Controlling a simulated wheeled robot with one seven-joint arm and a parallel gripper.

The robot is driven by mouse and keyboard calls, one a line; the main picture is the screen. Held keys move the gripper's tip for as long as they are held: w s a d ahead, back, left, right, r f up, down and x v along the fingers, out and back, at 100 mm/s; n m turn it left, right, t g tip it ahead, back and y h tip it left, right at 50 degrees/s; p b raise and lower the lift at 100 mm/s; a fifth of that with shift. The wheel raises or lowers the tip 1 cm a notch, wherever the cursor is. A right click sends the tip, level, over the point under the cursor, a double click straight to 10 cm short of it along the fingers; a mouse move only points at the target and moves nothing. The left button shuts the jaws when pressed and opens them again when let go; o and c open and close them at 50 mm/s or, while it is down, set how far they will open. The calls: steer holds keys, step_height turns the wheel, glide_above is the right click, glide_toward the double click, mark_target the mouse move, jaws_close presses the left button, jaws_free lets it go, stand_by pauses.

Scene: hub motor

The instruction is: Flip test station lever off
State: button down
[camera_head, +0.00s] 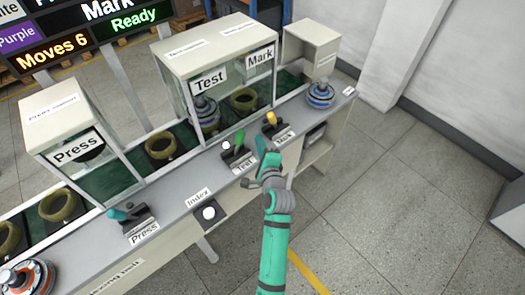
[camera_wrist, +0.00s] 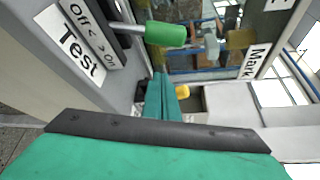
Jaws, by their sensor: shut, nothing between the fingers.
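The test station lever has a green handle (camera_head: 239,138) on a dark base, above the "Test" label (camera_head: 243,168) on the grey ledge. In the wrist view its green handle (camera_wrist: 166,36) sticks out to the right from a metal shaft. An "off / on" label (camera_wrist: 92,22) and the "Test" label (camera_wrist: 78,50) lie beside it. I cannot tell which setting the lever is in. My gripper (camera_head: 264,146) is just right of the lever in the head view. Its teal fingers (camera_wrist: 163,97) are shut and empty, below the handle in the wrist view, apparently apart from it.
The yellow mark lever (camera_head: 271,118) stands close to the gripper, at the right. The teal press lever (camera_head: 118,214) and the white index button (camera_head: 209,213) are further left. The glass-walled test and mark station (camera_head: 219,70) rises behind. Open floor lies to the right.

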mark_target(238, 145)
steer(key=shift+x, duration=0.75)
steer(key=shift+a, duration=0.4)
steer(key=shift+s+a+r, duration=0.35)
steer(key=shift+s+a, duration=0.05)
steer(key=shift+a, duration=0.25)
steer(key=shift+s+a+r, duration=0.3)
steer(key=shift+s+a, duration=0.1)
steer(key=shift+a, duration=0.3)
steer(key=shift+a, duration=0.1)
